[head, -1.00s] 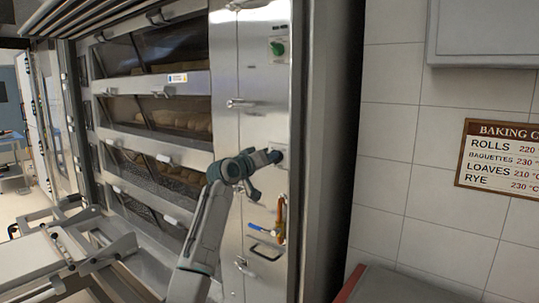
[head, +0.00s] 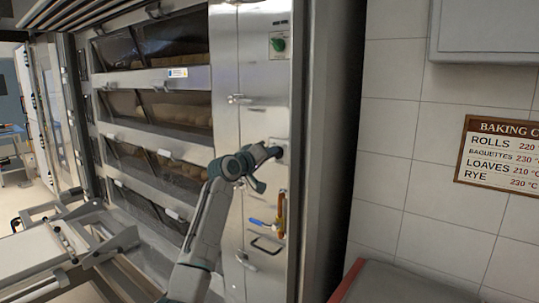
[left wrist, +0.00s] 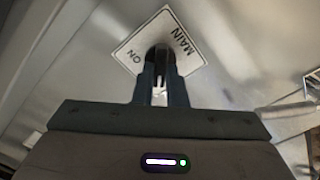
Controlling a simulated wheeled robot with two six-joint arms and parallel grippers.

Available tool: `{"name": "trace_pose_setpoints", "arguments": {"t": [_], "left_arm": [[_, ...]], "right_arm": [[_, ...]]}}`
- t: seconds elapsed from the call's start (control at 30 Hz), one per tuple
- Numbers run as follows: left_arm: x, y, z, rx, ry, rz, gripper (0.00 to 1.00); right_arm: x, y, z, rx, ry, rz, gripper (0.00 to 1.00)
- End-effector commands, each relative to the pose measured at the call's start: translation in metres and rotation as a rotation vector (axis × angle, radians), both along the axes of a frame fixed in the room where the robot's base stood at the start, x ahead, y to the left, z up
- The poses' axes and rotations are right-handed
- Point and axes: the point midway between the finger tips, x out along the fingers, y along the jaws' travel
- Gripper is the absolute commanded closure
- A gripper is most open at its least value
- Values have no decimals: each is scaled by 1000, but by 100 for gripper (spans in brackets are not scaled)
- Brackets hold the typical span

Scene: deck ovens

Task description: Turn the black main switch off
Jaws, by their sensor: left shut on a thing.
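The black main switch (left wrist: 160,52) shows in the left wrist view, in the middle of a white plate (left wrist: 133,48) marked MAIN and ON. My left gripper (left wrist: 160,85) is shut on the switch, with one finger on each side of it. In the head view my left gripper (head: 272,153) reaches the steel control panel (head: 262,100) at mid height and hides most of the switch and its plate. My right gripper is not in view.
A green knob (head: 278,44) sits higher on the panel. A blue-handled valve (head: 262,223) on a copper-coloured pipe and a dark handle (head: 266,245) are below my gripper. Deck ovens (head: 150,75) stand left, a tiled wall (head: 400,120) right.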

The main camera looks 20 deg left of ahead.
Motion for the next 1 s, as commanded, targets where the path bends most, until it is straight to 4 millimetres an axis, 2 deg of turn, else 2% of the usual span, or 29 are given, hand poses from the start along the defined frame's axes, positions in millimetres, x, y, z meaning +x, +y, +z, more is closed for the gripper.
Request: {"name": "trace_pose_setpoints", "arguments": {"t": [0.03, 0.07, 0.17, 0.57, 0.67, 1.0], "left_arm": [[0, 0, -2, -2, 4, -1, 100], [0, 0, -2, -2, 4, -1, 86], [0, 0, -2, -1, 3, -1, 67], [-6, 2, -2, 2, -1, 0, 66], [-17, 7, -3, 3, -2, 1, 66], [-77, 29, -5, 4, -1, 1, 66]], "right_arm": [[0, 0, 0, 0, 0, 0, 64], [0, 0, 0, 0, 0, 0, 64], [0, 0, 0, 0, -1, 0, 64], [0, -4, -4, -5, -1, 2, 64], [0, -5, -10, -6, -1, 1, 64], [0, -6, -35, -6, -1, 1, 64]]}}
